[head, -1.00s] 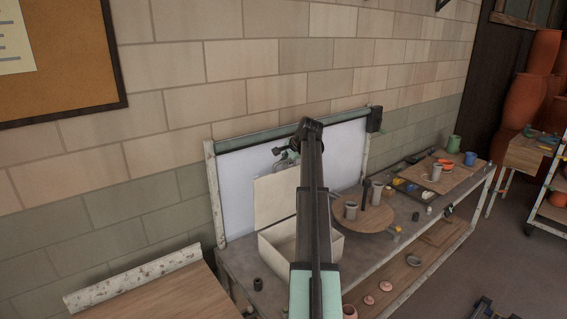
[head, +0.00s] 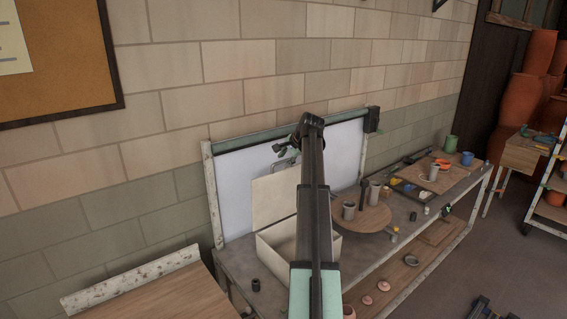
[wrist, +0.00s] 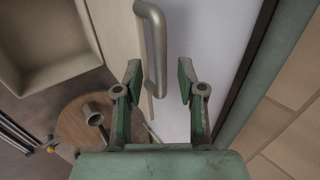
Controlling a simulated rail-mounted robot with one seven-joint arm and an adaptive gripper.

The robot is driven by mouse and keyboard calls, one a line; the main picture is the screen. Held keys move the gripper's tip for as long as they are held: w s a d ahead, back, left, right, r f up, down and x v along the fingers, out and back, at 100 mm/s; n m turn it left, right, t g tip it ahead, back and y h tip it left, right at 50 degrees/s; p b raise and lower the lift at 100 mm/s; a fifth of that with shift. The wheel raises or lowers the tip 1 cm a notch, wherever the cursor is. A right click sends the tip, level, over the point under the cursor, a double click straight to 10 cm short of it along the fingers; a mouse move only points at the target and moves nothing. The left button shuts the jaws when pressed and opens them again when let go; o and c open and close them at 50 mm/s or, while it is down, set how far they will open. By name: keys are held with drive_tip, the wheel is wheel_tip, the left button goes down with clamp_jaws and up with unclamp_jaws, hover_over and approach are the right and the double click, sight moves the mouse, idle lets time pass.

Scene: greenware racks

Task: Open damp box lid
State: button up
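The damp box (head: 328,247) is a cream open-topped bin on the bench; its inside shows at the upper left of the wrist view (wrist: 52,70). Its pale lid (head: 268,203) stands roughly upright at the back of the box, so the box is open. A grey metal bar handle (wrist: 155,45) is on the lid's face in the wrist view. My gripper (wrist: 158,78) has its green fingers spread, with the handle's lower part seen between them and no finger visibly pressing on it. In the head view my gripper (head: 284,150) is small, above the lid's top edge and partly hidden by my arm.
A round wooden board (head: 371,222) with grey cups stands right of the box. A tray (head: 408,190) and coloured pots lie farther along the bench. A white panel (head: 235,185) and the tiled wall are close behind the lid.

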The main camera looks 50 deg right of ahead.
drive_tip(key=v, duration=0.9)
drive_tip(key=shift+s+a+r, duration=0.1)
drive_tip(key=shift+s+r, duration=0.05)
